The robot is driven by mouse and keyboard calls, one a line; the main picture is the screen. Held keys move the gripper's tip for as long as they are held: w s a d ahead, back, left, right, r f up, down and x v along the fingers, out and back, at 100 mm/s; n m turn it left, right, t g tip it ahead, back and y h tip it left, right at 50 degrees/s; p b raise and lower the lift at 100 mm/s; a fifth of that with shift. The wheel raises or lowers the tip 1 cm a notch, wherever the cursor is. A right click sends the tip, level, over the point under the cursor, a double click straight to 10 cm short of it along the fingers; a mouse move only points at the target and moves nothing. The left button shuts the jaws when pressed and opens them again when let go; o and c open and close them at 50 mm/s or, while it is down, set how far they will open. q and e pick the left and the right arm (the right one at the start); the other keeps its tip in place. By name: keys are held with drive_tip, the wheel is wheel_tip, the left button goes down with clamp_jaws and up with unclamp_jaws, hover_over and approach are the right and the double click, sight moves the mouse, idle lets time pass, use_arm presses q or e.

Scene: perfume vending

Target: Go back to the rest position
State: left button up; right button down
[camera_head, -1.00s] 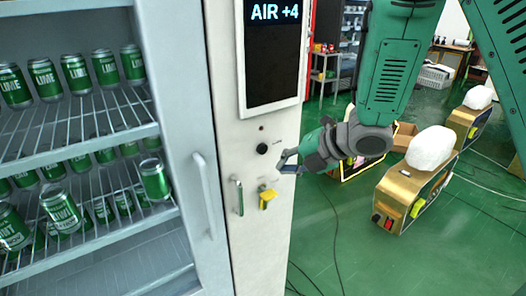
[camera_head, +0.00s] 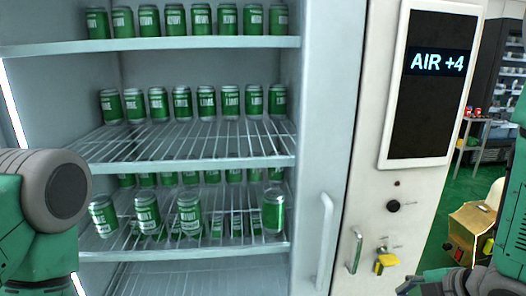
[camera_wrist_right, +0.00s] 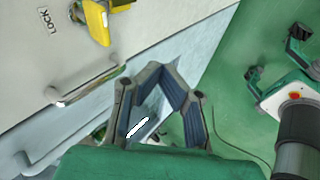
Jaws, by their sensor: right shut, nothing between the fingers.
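My right gripper (camera_head: 412,283) shows at the bottom right of the head view, low in front of the machine's white panel and to the right of its yellow knob (camera_head: 386,262). In the right wrist view the right gripper (camera_wrist_right: 168,72) has its fingers angled in towards each other, with nothing held. The knob, beside a "LOCK" label, also shows there (camera_wrist_right: 97,20), ahead and to the left of the fingers. My left arm (camera_head: 45,205) comes in at the left edge of the head view; its gripper is out of the picture.
An open-looking fridge cabinet with shelves (camera_head: 190,145) of green cans fills the left and middle. A long door handle (camera_head: 325,240) and a small handle (camera_head: 355,250) stick out. A dark screen (camera_head: 430,90) reads "AIR +4". Green floor lies right.

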drive_tip(key=s+a+f+m+g+h+b, duration=0.1)
drive_tip(key=s+f+m+g+b, duration=0.2)
drive_tip(key=s+f+m, duration=0.6)
drive_tip(key=s+a+f+m+g+h+b, duration=0.1)
drive_tip(key=s+f+m+g+h+b, duration=0.1)
drive_tip(key=s+f+m+b, duration=0.3)
drive_tip(key=s+f+m+g, duration=0.1)
drive_tip(key=s+f+m, duration=0.1)
drive_tip(key=s+f, duration=0.3)
drive_tip(key=s+f+m, duration=0.2)
drive_tip(key=s+f, duration=0.3)
drive_tip(key=f, duration=0.5)
drive_tip(key=shift+s+a+g, duration=0.15)
drive_tip(key=shift+g, duration=0.25)
drive_tip(key=shift+f, duration=0.1)
